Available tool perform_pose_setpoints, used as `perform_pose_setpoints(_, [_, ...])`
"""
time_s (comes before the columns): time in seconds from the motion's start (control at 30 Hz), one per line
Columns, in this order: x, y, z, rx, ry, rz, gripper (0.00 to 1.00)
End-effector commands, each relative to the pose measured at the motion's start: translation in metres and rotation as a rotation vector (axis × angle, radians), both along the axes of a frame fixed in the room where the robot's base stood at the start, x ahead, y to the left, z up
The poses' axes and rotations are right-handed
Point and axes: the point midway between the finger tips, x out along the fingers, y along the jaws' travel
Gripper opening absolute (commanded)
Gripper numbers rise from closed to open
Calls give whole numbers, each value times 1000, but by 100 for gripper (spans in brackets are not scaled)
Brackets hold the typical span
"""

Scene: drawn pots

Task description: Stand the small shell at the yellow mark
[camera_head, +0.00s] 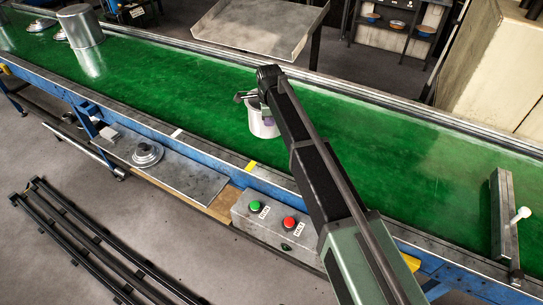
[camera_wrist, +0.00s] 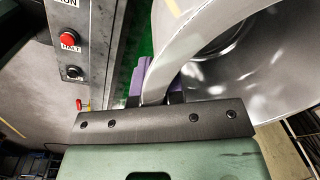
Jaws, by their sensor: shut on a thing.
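The small shell (camera_head: 258,127) is a pale grey, open-ended metal cylinder over the green belt. My gripper (camera_head: 267,113) is shut on its wall at the upper rim. In the wrist view the small shell (camera_wrist: 245,80) fills the upper right, its hollow inside showing, and its wall runs between the purple-padded fingers of my gripper (camera_wrist: 158,92). The head view does not show clearly whether its base touches the belt. The yellow mark (camera_head: 250,166) is on the belt's near edge, below and slightly left of the shell.
A larger metal shell (camera_head: 80,26) stands on the belt (camera_head: 170,85) at far left, near flat lids (camera_head: 60,37). Another lid (camera_head: 145,154) lies on the near side shelf. A white mark (camera_head: 177,133) is left of the yellow one. A bar (camera_head: 502,215) crosses the belt at right.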

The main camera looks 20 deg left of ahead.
Motion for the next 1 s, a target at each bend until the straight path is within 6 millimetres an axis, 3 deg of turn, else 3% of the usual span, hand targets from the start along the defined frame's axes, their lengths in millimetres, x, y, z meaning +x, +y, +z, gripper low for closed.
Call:
perform_pose_setpoints(0.03, [0,0,-39,0,0,0,0])
perform_pose_setpoints(0.23, [0,0,-99,0,0,0,0])
perform_pose_setpoints(0.47, [0,0,-104,0,0,0,0])
perform_pose_setpoints(0.7, [0,0,-149,0,0,0,0])
perform_pose_setpoints(1.0, [0,0,-145,0,0,0,0])
